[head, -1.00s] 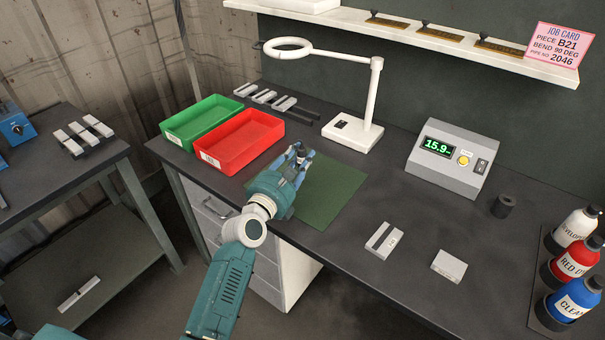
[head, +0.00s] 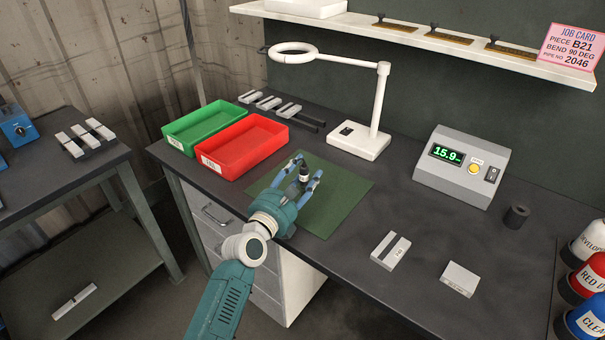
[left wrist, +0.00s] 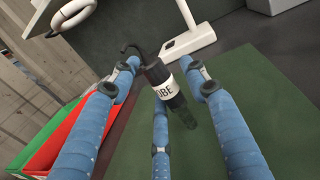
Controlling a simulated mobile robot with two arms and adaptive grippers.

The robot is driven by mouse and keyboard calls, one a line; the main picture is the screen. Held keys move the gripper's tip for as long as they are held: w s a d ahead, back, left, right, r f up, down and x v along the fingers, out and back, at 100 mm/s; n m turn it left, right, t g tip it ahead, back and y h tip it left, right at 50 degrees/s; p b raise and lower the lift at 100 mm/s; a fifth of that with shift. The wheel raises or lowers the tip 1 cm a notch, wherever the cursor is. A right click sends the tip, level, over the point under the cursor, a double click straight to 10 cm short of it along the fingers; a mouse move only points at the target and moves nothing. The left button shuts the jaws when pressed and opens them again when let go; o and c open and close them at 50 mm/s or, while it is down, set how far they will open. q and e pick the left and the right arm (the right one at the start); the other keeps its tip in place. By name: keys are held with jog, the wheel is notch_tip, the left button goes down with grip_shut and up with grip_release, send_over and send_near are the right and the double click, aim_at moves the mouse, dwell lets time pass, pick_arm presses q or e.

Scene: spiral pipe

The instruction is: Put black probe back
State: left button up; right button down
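The black probe (head: 304,174) has a white label band. It stands roughly upright over the green mat (head: 340,207); I cannot tell whether its tip touches the mat. My right gripper is out of view.
A red tray (head: 240,147) and a green tray (head: 203,125) sit left of the mat. A white magnifier lamp (head: 358,142) stands behind it. A gauge box reading 15.9 (head: 462,167) and two grey blocks (head: 391,250) are to the right. Bottles stand at the far right.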

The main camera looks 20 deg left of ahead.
pick_arm(q)
jog(key=shift+r, duration=0.25)
jog(key=s, duration=0.4)
jog(key=s+a, duration=0.1)
jog(key=s, duration=0.3)
jog(key=s+a, duration=0.1)
jog(key=s, duration=0.3)
